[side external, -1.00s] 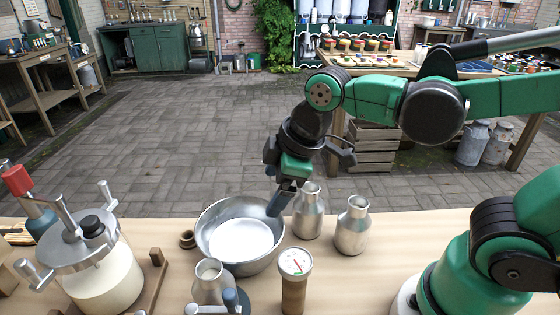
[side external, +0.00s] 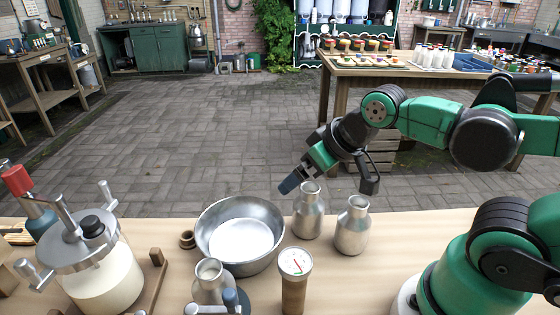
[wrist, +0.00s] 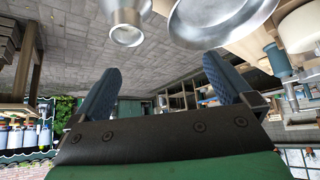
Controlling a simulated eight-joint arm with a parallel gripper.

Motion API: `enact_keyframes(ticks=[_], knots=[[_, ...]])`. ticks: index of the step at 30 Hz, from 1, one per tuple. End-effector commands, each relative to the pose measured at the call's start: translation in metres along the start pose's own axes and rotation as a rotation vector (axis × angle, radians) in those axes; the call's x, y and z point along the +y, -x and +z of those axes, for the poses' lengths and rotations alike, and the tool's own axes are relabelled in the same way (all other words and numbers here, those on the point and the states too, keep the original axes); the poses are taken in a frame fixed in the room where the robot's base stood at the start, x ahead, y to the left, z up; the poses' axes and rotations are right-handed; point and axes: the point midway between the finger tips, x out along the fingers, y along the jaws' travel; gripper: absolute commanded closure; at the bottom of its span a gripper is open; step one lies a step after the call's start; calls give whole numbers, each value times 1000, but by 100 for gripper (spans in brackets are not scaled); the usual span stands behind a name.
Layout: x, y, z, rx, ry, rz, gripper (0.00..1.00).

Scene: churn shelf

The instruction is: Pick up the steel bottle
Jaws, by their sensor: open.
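Three steel bottles stand on the wooden table in the side view. One bottle (side external: 308,213) is just right of the steel bowl, a second bottle (side external: 352,227) is to its right, and a third bottle (side external: 212,283) is at the front, partly hidden. My gripper (side external: 290,186) is above and behind the first bottle, tilted with its fingers pointing down and left. In the wrist view my gripper (wrist: 160,88) is open with nothing between its two blue fingers. A steel bottle (wrist: 127,28) shows at the top of that view, beyond the fingers and apart from them.
A dial thermometer (side external: 294,268) stands in front. A churn jar (side external: 108,285) with a metal lid and handles is at the left.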

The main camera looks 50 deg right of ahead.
Motion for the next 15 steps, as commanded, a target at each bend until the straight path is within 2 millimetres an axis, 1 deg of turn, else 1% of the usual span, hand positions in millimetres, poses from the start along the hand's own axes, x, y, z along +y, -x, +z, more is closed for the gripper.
enact_keyframes(ticks=[4, 9, 12, 15], knots=[[6, -4, 2, -37, 31, -4, 0], [25, -16, 10, -163, 170, -69, 0], [32, -21, 14, -207, 244, -124, 0], [35, -24, 17, -224, 288, -160, 0]])
